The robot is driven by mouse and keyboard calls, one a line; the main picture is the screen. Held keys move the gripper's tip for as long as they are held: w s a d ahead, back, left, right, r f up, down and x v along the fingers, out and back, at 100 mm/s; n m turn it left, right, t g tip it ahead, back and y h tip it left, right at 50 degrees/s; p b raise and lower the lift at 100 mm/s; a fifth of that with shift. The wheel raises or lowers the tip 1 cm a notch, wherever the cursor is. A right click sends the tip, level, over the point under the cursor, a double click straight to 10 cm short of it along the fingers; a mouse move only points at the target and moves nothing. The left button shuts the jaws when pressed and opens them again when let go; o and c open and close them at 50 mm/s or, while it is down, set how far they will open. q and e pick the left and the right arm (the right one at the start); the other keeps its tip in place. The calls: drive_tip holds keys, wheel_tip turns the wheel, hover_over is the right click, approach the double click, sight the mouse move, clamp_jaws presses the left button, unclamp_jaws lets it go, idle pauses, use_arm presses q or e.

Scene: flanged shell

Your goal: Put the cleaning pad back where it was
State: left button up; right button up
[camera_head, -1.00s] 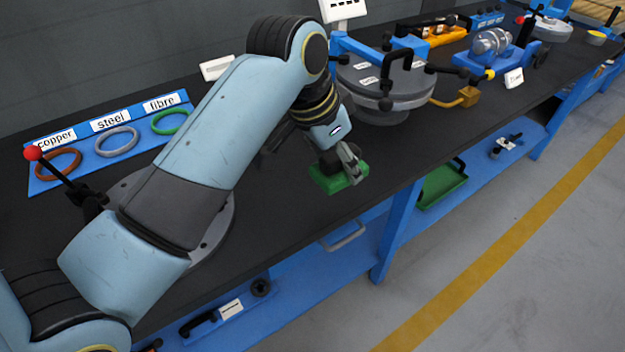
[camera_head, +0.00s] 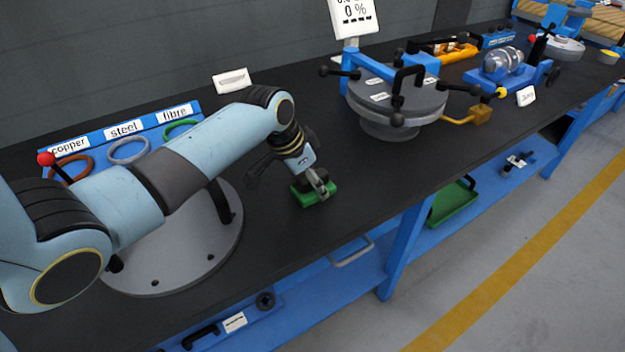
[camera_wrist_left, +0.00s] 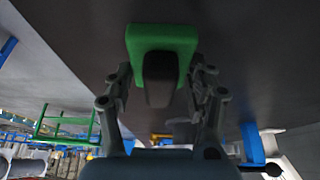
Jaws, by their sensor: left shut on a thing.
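The cleaning pad (camera_head: 314,196) is a green block with a dark grip on top. My left gripper (camera_head: 316,180) is shut on its dark grip, above the black bench top. In the left wrist view the pad (camera_wrist_left: 137,42) is at the top middle, with its dark grip (camera_wrist_left: 160,78) between the two fingers of my gripper (camera_wrist_left: 160,92). The pad is at or just above the bench surface; I cannot tell if it touches. My right gripper is not in view.
A flanged vessel (camera_head: 398,105) with dark handles stands to the right of the pad. A grey round plate (camera_head: 190,262) lies under my left arm. A rack of copper, steel and fibre rings (camera_head: 190,108) is behind. A green tray (camera_head: 452,203) sits on the lower shelf.

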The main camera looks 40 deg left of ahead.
use_arm(q)
drive_tip(key=o, duration=1.1)
drive_tip(key=shift+f, duration=0.1)
drive_tip(key=shift+r, duration=0.2)
drive_tip(key=p+v, duration=0.1)
drive_tip(key=v, duration=1.1)
